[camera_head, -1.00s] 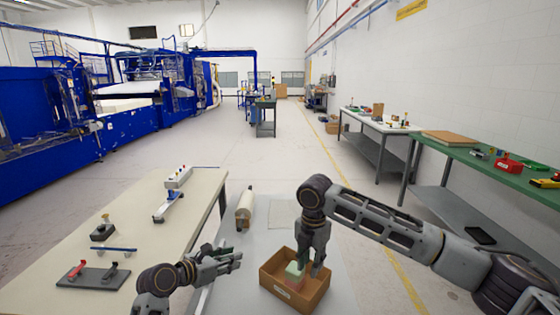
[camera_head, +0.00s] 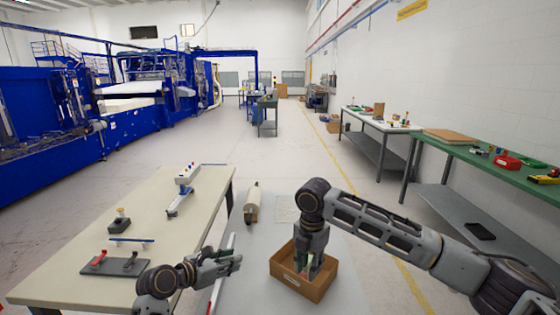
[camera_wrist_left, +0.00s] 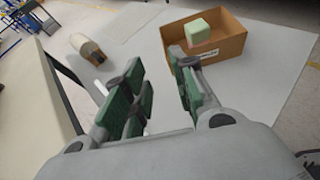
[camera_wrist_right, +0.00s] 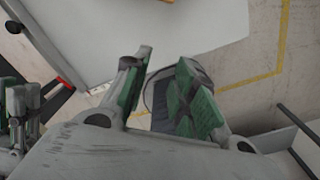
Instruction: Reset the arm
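My right gripper (camera_head: 311,262) hangs in front of or above an open cardboard box (camera_head: 318,289) in the head view and hides most of its inside. In the right wrist view its green-padded fingers (camera_wrist_right: 155,95) stand apart with nothing between them. My left gripper (camera_head: 228,264) is left of the box, over the grey table's left side. In the left wrist view its fingers (camera_wrist_left: 160,95) are apart and empty. That view shows a pale green foam block (camera_wrist_left: 197,32) in the box, with no gripper touching it.
A whitish roll (camera_head: 252,203) and a flat pale sheet (camera_head: 286,208) lie on the grey table (camera_head: 255,285) behind the grippers. A cream table (camera_head: 75,225) with several fixtures stands at left. A green bench (camera_head: 480,160) stands at right.

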